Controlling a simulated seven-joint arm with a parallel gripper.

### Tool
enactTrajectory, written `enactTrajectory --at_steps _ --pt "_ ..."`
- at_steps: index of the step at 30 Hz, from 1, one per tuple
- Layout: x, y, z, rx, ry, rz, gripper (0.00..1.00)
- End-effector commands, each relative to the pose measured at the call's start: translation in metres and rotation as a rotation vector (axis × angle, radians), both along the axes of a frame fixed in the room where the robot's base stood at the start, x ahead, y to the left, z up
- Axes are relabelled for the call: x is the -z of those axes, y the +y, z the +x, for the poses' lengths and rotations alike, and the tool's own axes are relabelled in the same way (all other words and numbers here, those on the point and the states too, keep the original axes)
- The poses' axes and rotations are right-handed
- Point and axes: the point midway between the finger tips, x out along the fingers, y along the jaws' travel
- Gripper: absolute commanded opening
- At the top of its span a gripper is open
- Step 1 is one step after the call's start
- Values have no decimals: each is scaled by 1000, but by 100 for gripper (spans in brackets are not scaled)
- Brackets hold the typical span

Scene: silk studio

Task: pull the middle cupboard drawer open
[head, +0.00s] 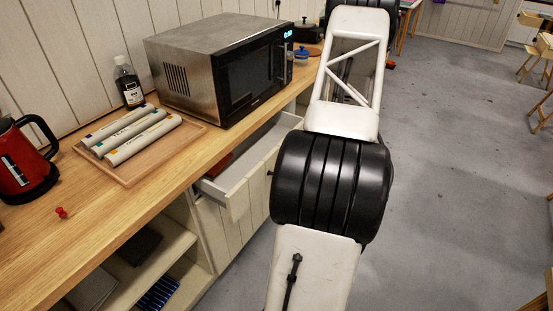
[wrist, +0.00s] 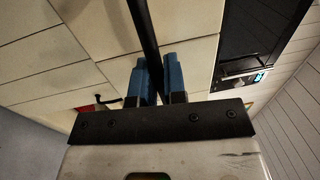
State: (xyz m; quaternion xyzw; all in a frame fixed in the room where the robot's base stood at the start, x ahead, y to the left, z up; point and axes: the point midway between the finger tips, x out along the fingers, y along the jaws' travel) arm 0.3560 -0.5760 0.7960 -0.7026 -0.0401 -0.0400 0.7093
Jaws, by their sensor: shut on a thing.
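A pale cupboard drawer (head: 236,192) stands partly open under the counter in the head view, below the microwave. I cannot tell from the frames whether it is the middle one. Its right part is hidden behind my arm. In the wrist view, my gripper (wrist: 160,62) has its two blue fingers close together in front of cream cupboard panels (wrist: 80,30). A long dark bar (wrist: 143,25) runs up from between the fingers, and they are shut on it. Whether it is the drawer's handle is unclear. My gripper is hidden in the head view.
On the wooden counter (head: 110,225) stand a microwave (head: 195,70), a dark bottle (head: 128,84), a tray (head: 185,147) with rolls and a red kettle (head: 22,165). Open shelves (head: 150,265) lie below. Grey floor (head: 450,150) is clear to the right of my arm.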

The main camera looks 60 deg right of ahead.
Motion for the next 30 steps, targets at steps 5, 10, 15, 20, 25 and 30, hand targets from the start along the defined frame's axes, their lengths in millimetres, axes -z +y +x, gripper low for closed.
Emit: enactTrajectory --at_steps 5,10,15,20,25,30 --pt "0 -1 -39 4 0 0 0" --pt "-1 0 -73 4 0 0 0" --pt "-1 0 -107 3 0 0 0" --pt "0 0 -139 2 -1 0 0" --pt "0 0 -173 3 0 0 0" --pt "0 0 -204 3 0 -1 0"
